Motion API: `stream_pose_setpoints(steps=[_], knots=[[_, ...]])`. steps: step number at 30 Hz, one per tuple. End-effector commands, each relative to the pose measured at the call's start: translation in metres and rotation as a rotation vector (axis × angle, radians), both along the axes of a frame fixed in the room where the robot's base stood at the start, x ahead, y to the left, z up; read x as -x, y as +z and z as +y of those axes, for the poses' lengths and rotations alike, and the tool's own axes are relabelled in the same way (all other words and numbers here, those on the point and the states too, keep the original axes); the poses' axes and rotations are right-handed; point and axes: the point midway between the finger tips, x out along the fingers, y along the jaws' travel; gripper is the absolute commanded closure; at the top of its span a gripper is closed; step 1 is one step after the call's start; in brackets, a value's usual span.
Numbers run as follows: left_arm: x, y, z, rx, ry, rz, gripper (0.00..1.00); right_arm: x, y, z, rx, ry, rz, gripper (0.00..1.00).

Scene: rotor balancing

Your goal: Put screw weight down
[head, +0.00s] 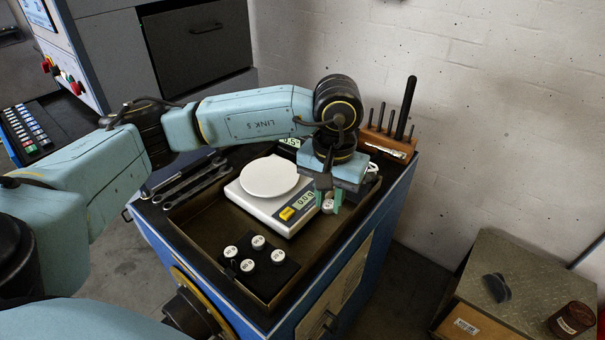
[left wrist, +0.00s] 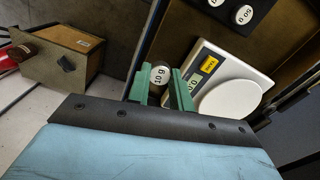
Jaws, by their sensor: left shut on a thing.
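My left gripper (head: 329,201) is shut on a small screw weight (head: 328,206), beside the front right corner of the digital scale (head: 252,208). In the left wrist view the weight (left wrist: 160,75) shows a white top marked "10 g" between the green fingers (left wrist: 161,88). I cannot tell whether it touches the surface below. The scale's round white pan (head: 269,177) is empty; the scale also shows in the left wrist view (left wrist: 193,63). Several other white-topped weights (head: 258,242) stand in a black holder (head: 287,270) at the tray's front. My right gripper is not in view.
The scale and holder are in a brown-walled tray (head: 203,245) on a blue cabinet (head: 384,215). Wrenches (head: 190,180) lie left of the scale. A wooden rack (head: 388,143) with dark upright tools stands at the back right. The tray floor right of the holder is clear.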

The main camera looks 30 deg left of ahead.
Motion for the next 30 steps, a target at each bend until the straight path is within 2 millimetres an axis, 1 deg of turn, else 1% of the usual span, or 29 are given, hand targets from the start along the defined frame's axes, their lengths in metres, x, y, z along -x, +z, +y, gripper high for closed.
stream_pose_setpoints(steps=[1, 2, 3, 5, 9, 11, 15, 24, 27, 30], knots=[[-0.005, 0.001, 0.007, -0.002, 0.085, -0.004, 1.0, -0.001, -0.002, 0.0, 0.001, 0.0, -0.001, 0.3], [-0.007, 0.002, 0.011, -0.004, 0.146, -0.006, 1.0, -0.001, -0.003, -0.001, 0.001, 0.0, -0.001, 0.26], [-0.012, 0.003, 0.017, -0.006, 0.242, -0.008, 1.0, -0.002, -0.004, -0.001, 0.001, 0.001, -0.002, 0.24], [-0.018, 0.006, 0.027, -0.009, 0.405, -0.014, 1.0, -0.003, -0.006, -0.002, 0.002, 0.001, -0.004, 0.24], [-0.034, 0.013, 0.055, -0.012, 0.821, -0.024, 1.0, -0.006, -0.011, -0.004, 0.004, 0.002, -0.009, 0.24], [-0.04, 0.016, 0.066, -0.012, 0.999, -0.028, 1.0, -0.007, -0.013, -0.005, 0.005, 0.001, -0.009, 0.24], [-0.05, 0.025, 0.095, -0.008, 1.417, -0.035, 1.0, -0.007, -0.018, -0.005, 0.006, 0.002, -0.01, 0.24], [-0.061, 0.042, 0.157, 0.004, 2.297, -0.031, 1.0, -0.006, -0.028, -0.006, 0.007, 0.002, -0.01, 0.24], [-0.062, 0.047, 0.175, 0.007, 2.543, -0.023, 1.0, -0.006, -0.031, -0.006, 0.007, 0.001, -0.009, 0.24], [-0.062, 0.051, 0.187, 0.006, 2.732, -0.015, 1.0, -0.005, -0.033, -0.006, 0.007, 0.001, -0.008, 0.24]])
